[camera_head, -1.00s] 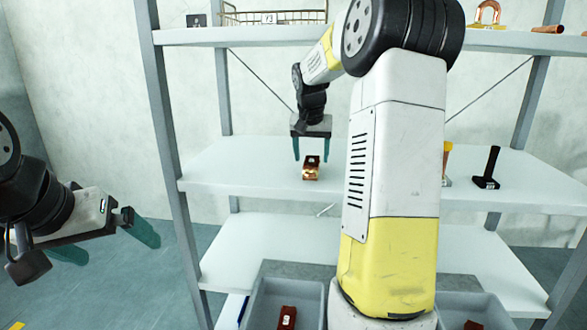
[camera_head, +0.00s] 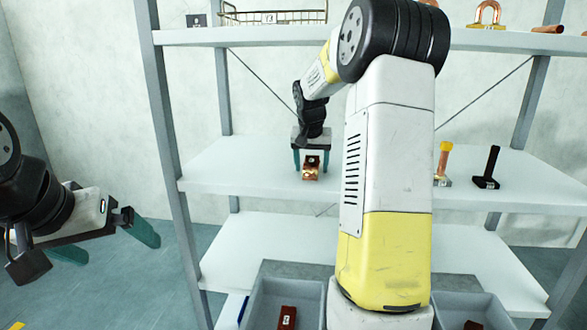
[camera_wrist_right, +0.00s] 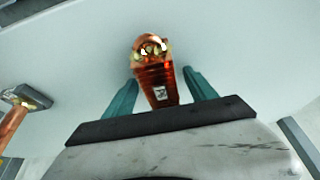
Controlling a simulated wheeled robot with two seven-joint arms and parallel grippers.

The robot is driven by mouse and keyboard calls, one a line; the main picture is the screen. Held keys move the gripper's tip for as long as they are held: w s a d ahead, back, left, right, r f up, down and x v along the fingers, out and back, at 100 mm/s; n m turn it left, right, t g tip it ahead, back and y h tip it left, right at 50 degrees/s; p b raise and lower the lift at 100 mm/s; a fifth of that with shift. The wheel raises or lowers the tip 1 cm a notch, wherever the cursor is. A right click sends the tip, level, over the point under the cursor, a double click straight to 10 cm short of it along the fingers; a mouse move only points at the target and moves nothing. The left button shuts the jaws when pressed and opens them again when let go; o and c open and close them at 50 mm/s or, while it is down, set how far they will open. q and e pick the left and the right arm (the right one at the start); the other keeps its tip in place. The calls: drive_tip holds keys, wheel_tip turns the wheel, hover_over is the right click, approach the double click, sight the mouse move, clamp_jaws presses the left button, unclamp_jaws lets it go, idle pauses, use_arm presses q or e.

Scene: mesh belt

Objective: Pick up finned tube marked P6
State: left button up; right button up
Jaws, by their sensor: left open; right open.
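A small copper-coloured finned piece (camera_head: 311,170) stands on the middle shelf, below my right gripper. In the right wrist view the finned tube (camera_wrist_right: 156,76) shows ridged sides, a shiny end and a small white label, whose marking is too small to read. My right gripper (camera_head: 312,170) is open, its teal fingers pointing down on either side of the piece. In the right wrist view the right gripper (camera_wrist_right: 162,88) has a gap between each finger and the tube. My left gripper (camera_head: 112,245) is open and empty at the far left, away from the shelves.
A copper-and-yellow piece (camera_head: 444,163) and a black piece (camera_head: 488,168) stand further right on the middle shelf (camera_head: 240,165). A wire basket (camera_head: 272,17) and a copper U-shaped piece (camera_head: 487,13) are on the top shelf. Grey bins (camera_head: 262,300) holding reddish parts sit below.

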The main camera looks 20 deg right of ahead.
drive_tip(key=shift+c, duration=0.4)
clamp_jaws()
